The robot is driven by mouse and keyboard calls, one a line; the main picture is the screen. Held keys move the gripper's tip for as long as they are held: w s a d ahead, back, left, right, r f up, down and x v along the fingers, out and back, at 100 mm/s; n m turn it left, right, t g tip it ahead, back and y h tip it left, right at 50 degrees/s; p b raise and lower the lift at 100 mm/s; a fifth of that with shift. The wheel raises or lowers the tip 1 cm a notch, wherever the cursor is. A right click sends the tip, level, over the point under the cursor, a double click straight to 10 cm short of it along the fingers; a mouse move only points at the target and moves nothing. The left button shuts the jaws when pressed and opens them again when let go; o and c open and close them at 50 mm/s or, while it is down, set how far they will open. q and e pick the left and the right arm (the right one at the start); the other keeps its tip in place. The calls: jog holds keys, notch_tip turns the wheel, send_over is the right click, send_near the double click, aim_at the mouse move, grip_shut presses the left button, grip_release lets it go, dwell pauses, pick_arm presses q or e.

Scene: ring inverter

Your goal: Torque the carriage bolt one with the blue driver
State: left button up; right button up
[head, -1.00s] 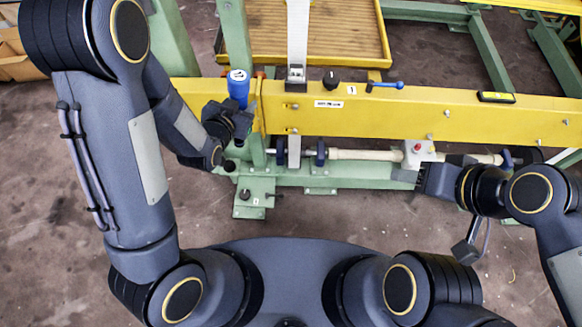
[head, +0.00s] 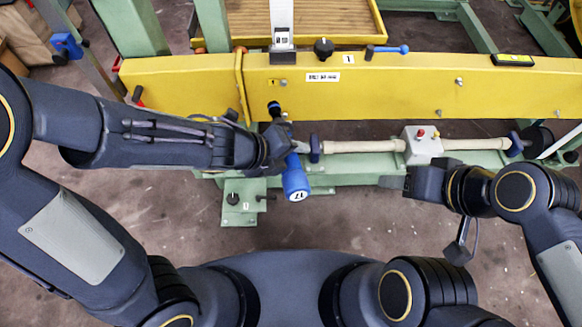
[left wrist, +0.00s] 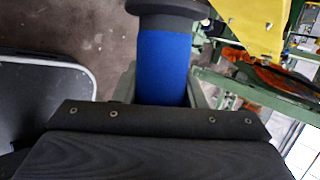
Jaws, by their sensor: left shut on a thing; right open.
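The blue driver (head: 296,182), with a white cap marked 17, is held in my left gripper (head: 286,148) in front of the yellow beam. Its blue handle points toward me, and a black end (head: 274,107) shows at the beam's lower edge. In the left wrist view the blue handle (left wrist: 164,65) and its black collar rise beyond the gripper's dark body. The grey carriage post (head: 283,30) stands above the beam. I cannot make out carriage bolt one near the driver, nor whether the tip touches it. My right gripper (head: 394,182) is open and empty, below the grey button box.
The yellow beam (head: 420,80) runs across the view, with a black knob (head: 323,48) and a small blue-handled tool (head: 390,50) on it. The grey button box (head: 423,146) sits on the pale shaft (head: 360,146) below. Floor is clear in front.

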pick_arm(q)
jog(key=m, duration=0.1)
jog(key=f+m+h+b, duration=0.1)
jog(key=shift+s+f+m, duration=0.3)
jog(key=shift+m, duration=0.1)
pick_arm(e)
notch_tip(320, 180, down, 2)
jog(key=shift+f, duration=0.1)
pick_arm(q)
jog(key=shift+a+r, duration=0.1)
jog(key=shift+r, duration=0.05)
jog(key=shift+w, duration=0.1)
jog(key=shift+w+p, duration=1.25)
jog(key=shift+w, duration=1.8)
pick_arm(e)
notch_tip(320, 180, up, 3)
jog(key=shift+f, duration=0.15)
pick_arm(q)
jog(key=shift+w+r+p, duration=0.1)
jog(key=shift+w+p, duration=0.55)
jog(key=shift+w, duration=0.6)
pick_arm(e)
jog(key=shift+r, duration=0.65)
